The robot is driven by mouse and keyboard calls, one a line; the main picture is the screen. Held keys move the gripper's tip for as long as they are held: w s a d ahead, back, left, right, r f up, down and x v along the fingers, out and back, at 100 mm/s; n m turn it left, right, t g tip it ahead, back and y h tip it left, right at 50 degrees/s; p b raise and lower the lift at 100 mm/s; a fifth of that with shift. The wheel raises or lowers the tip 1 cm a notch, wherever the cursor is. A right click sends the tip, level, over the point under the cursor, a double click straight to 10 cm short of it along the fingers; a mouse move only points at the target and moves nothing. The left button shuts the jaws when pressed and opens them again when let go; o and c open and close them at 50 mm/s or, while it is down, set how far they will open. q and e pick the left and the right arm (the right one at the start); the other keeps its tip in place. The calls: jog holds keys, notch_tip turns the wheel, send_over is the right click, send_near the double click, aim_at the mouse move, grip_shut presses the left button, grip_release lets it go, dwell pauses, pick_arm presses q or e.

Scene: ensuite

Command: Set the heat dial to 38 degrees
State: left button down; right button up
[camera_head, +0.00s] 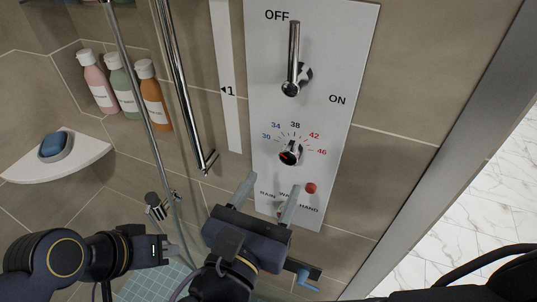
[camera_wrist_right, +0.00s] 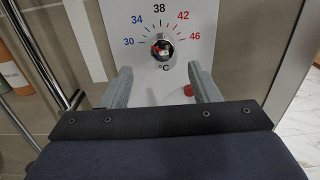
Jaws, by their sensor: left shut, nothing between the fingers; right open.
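The heat dial (camera_head: 290,152) is a small chrome knob on a white wall panel (camera_head: 268,110), ringed by the numbers 30, 34, 38, 42 and 46. It also shows in the right wrist view (camera_wrist_right: 162,47). A red mark sits on its left side, on the 30 side; its exact reading is unclear. My right gripper (camera_head: 267,188) is open and empty just below the dial, its fingers (camera_wrist_right: 163,82) spread wider than the knob and not visibly touching it. My left gripper (camera_head: 168,252) is shut and empty, low at the left, away from the panel.
A chrome lever (camera_head: 293,60) above the dial points up to OFF. A red button (camera_head: 311,188) and a RAIN/WALL/HAND selector, partly hidden by my right gripper, lie below. A shower rail (camera_head: 180,90), hose, bottles (camera_head: 125,92) and soap shelf (camera_head: 75,160) are at left.

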aim_at(288, 160)
jog(key=x, duration=0.7)
jog(key=shift+w+d+p, duration=0.15)
jog(key=shift+d+p, duration=0.05)
jog(key=shift+p, duration=0.15)
jog(key=shift+c, duration=0.3)
jog(key=c, duration=0.9)
